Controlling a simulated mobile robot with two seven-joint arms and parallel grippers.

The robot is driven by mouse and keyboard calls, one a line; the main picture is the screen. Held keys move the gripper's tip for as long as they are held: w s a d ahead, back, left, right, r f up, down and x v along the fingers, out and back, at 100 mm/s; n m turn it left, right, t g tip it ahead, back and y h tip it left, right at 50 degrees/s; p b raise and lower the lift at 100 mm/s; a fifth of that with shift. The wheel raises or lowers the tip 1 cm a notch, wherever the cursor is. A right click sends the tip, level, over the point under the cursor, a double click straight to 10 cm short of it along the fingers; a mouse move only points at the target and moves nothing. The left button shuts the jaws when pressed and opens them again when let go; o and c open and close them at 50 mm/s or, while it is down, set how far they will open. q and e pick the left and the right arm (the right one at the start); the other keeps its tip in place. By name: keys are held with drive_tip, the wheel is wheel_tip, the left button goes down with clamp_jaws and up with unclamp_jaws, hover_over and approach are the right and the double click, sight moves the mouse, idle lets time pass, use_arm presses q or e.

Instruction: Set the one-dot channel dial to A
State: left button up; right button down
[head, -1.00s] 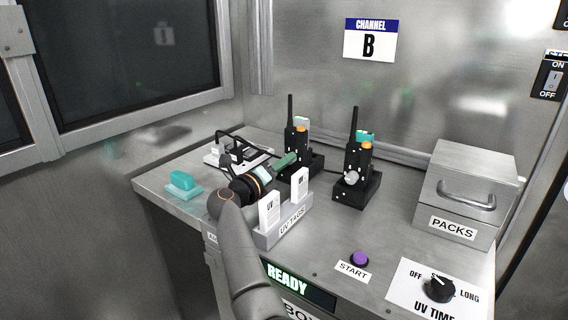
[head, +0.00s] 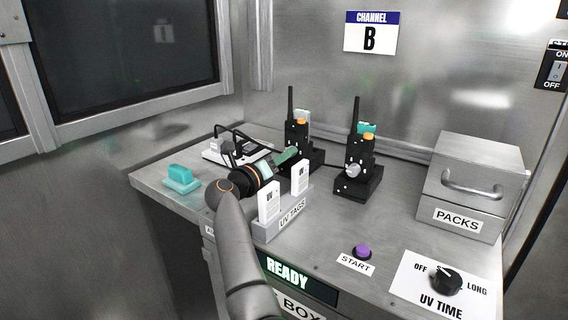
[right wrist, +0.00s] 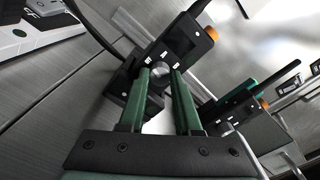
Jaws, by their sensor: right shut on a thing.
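Two black radios stand in docks at the back of the bench, the left radio (head: 298,132) and the right radio (head: 361,152). The right radio has a round grey dial (head: 353,171) on its front. My right gripper (head: 287,155) reaches the front of the left radio. In the right wrist view its green fingers (right wrist: 164,84) are shut on that radio's grey dial (right wrist: 161,74). The fingers hide the dial's pointer, and the dot marks are too small to tell. A wall sign (head: 370,33) reads CHANNEL B. My left gripper is out of view.
A rack of UV tags (head: 281,216) stands close below my right gripper. A teal block (head: 181,177) lies to the left. A PACKS box (head: 470,180), purple START button (head: 362,251) and UV TIME knob (head: 446,281) are at the right. Bench between them is clear.

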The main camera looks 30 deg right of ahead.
drive_tip(key=m+b, duration=0.5)
drive_tip(key=shift+f, duration=0.25)
drive_tip(key=shift+m+b, duration=0.8)
drive_tip(key=shift+b, duration=0.1)
use_arm(q)
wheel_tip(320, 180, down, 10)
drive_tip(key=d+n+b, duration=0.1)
drive_tip(key=b, duration=0.1)
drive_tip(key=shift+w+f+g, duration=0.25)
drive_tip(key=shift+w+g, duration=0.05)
use_arm(e)
drive_tip(key=shift+r+m, duration=0.2)
drive_tip(key=shift+m, duration=1)
drive_tip(key=c, duration=0.9)
unclamp_jaws()
drive_tip(key=shift+o, duration=0.2)
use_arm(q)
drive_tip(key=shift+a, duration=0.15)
use_arm(e)
drive_tip(key=shift+a, duration=0.15)
